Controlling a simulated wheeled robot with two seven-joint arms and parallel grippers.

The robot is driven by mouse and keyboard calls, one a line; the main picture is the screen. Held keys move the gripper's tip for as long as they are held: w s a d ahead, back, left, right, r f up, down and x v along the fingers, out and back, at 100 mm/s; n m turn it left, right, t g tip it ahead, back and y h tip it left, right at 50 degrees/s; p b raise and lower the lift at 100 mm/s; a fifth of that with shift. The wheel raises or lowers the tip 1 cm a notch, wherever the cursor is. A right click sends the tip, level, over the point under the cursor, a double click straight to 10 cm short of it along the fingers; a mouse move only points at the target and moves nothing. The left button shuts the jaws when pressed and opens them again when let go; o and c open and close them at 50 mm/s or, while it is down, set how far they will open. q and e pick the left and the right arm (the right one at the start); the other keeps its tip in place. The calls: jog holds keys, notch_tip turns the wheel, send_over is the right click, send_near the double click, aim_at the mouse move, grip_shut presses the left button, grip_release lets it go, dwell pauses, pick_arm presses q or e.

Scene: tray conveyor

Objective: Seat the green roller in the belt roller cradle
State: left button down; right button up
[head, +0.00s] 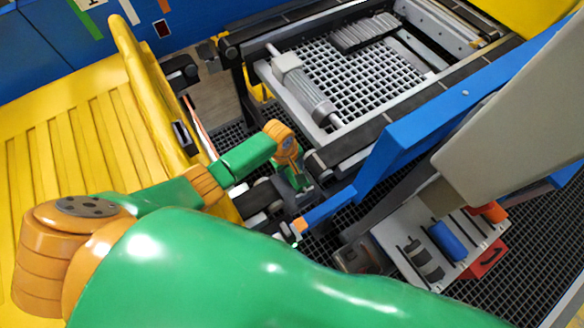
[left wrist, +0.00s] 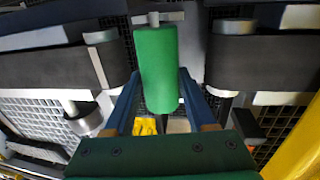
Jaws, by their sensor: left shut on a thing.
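In the left wrist view the green roller (left wrist: 157,68) stands lengthwise between the blue fingers of my left gripper (left wrist: 158,82). The fingers are shut on it, one on each side. A grey shaft end shows at its far end, close to a light grey bracket (left wrist: 172,16). The roller lies over the gap between two dark belt sections; whether it touches the cradle cannot be told. In the head view my left gripper (head: 296,180) points down beside the conveyor's near end. There the roller and cradle cannot be made out clearly. My right gripper is not in view.
Dark belt sections lie left (left wrist: 50,67) and right (left wrist: 252,62) of the roller. The conveyor frame (head: 365,135) and a blue rail (head: 420,130) flank my gripper. A rack (head: 398,234) at lower right holds a blue roller (head: 447,241) and a dark roller (head: 424,261).

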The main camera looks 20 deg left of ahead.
aim_at(290, 171)
pick_arm(q)
jog(key=shift+f+b, duration=1.45)
jog(key=shift+f, duration=0.35)
jog(key=shift+c, duration=0.7)
grip_release()
jog(key=shift+r+p, duration=0.3)
jog(key=shift+r, duration=0.15)
jog(key=r+p, duration=0.1)
jog(key=r, duration=0.3)
jog(key=s+r+p, duration=0.1)
jog(key=r, duration=0.1)
jog(key=shift+a+r+p, duration=0.2)
jog(key=shift+a+p, duration=0.1)
jog(key=shift+a, duration=0.05)
jog(key=shift+f, duration=0.1)
